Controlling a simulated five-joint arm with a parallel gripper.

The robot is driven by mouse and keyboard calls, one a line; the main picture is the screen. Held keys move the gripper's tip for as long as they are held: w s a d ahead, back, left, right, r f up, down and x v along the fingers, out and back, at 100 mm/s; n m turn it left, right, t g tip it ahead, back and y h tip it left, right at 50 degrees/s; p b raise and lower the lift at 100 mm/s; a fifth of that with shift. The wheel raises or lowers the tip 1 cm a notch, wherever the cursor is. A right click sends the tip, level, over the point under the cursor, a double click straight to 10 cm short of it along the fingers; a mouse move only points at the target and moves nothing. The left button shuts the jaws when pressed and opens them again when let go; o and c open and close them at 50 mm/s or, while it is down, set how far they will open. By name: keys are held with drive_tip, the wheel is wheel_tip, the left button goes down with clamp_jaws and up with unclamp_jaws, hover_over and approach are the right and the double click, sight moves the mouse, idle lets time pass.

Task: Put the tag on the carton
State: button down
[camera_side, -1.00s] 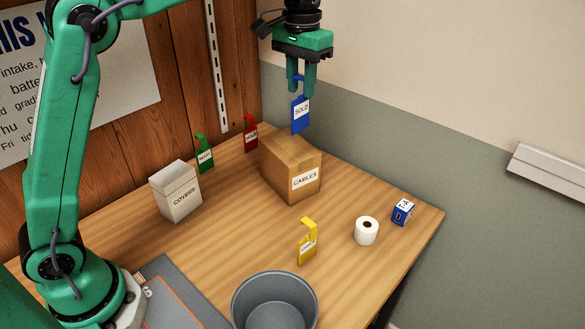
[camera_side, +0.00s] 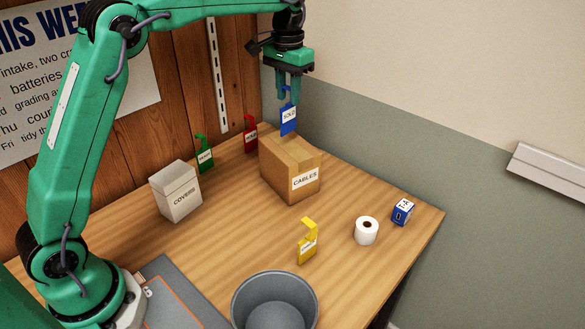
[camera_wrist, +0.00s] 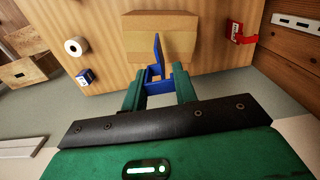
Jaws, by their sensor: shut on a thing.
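My gripper (camera_side: 289,84) is shut on a blue tag (camera_side: 288,120) marked SOLD and holds it upright by its hooked top. The cardboard carton (camera_side: 284,174) marked CABLES stands on the table below. In the side view the tag's lower end overlaps the carton's far top edge; I cannot tell whether they touch. In the wrist view the tag (camera_wrist: 157,58) shows edge-on between the fingers (camera_wrist: 158,92), in front of the carton (camera_wrist: 180,22). A red tag (camera_side: 250,134), a green tag (camera_side: 204,154) and a yellow tag (camera_side: 307,242) stand on the table.
A white box marked COVERS (camera_side: 177,192) stands left of the carton. A white roll (camera_side: 366,230) and a small blue box (camera_side: 403,212) are at the right. A grey bin (camera_side: 238,308) is at the front. The wooden wall (camera_side: 190,90) rises behind.

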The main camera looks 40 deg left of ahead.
sight(288, 104)
drive_tip(key=shift+f, duration=1.7)
drive_tip(key=shift+f, duration=0.1)
drive_tip(key=c, duration=1.1)
unclamp_jaws()
drive_tip(key=shift+r, duration=6.1)
